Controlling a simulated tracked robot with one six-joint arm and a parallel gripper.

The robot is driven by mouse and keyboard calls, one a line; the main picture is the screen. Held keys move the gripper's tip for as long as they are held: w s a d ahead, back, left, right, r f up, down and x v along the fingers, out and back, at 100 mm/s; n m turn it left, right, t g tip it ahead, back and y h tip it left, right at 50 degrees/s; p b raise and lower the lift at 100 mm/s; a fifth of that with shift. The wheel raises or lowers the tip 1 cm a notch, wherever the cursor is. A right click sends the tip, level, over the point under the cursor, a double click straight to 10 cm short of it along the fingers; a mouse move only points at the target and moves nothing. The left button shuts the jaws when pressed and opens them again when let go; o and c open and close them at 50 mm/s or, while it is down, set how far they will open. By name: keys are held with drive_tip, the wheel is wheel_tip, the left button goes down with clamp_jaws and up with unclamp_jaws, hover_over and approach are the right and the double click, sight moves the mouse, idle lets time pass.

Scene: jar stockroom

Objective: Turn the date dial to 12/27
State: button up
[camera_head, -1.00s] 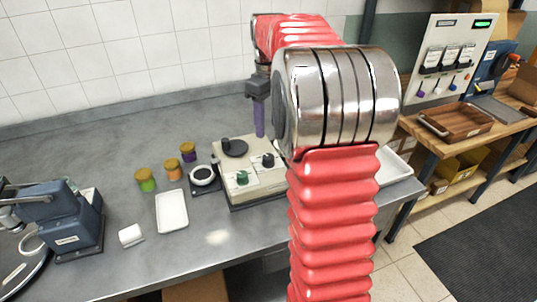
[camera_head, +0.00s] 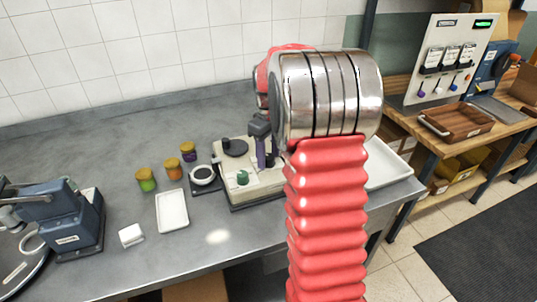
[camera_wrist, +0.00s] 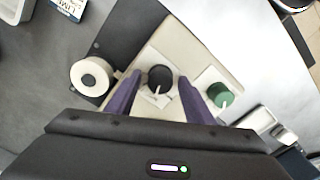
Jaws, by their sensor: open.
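A beige panel (camera_head: 262,190) lies on the grey counter and bears a black knob (camera_wrist: 160,78) with a white pointer line and a green knob (camera_wrist: 221,95), which also shows in the head view (camera_head: 243,178). No date marks are legible, so I cannot tell which setting a knob shows. My gripper (camera_wrist: 151,88) is open, with its purple fingers on either side of the black knob and gaps at both sides. Whether the fingertips are down at knob height is unclear. In the head view my gripper (camera_head: 261,157) hangs over the panel, and my arm hides the panel's right part.
A flat black disc (camera_head: 235,148) is at the panel's back. A white round piece (camera_wrist: 92,76) sits on a dark plate beside the panel. Several small jars (camera_head: 173,170), a white tray (camera_head: 172,211) and a blue machine (camera_head: 75,220) stand to the left.

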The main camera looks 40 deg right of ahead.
drive_tip(key=shift+c, duration=0.5)
drive_tip(key=c, duration=0.9)
drive_tip(key=shift+c, duration=0.2)
